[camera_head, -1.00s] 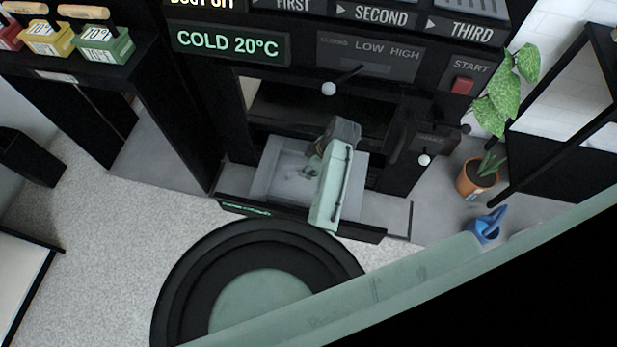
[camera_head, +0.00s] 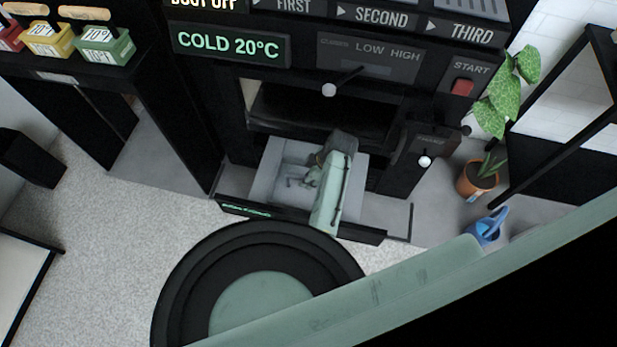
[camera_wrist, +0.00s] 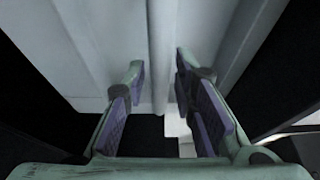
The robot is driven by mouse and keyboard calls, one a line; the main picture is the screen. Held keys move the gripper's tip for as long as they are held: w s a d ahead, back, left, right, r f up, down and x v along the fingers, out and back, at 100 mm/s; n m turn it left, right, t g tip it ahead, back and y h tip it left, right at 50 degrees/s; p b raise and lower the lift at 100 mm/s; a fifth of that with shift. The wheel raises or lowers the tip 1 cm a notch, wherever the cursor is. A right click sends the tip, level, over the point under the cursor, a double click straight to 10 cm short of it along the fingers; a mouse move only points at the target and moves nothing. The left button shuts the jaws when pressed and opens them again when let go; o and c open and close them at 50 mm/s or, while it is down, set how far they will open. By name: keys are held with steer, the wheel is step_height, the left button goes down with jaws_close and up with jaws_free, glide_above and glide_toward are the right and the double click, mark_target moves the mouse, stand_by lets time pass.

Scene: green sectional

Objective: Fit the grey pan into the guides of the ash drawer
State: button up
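The grey pan (camera_head: 264,178) lies at the pulled-out ash drawer (camera_head: 360,234), below the dark opening of the black machine. The drawer's black front edge has small green lettering at its left. The pan looks roughly level; my arm covers its right part, and I cannot tell whether its edges are in the guides. My gripper (camera_head: 300,181) is over the pan's interior. In the wrist view my gripper (camera_wrist: 162,85) has its purple-padded fingers apart, with a pale grey ridged surface (camera_wrist: 100,45) beyond and between them. No grip on the pan shows.
A potted plant (camera_head: 478,178) and a blue watering can (camera_head: 487,226) stand at the right. A lever with a white knob (camera_head: 329,90) hangs above the opening.

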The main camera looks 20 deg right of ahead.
steer(key=shift+o, duration=0.7)
steer(key=shift+r, duration=0.15)
steer(key=v, duration=1.2)
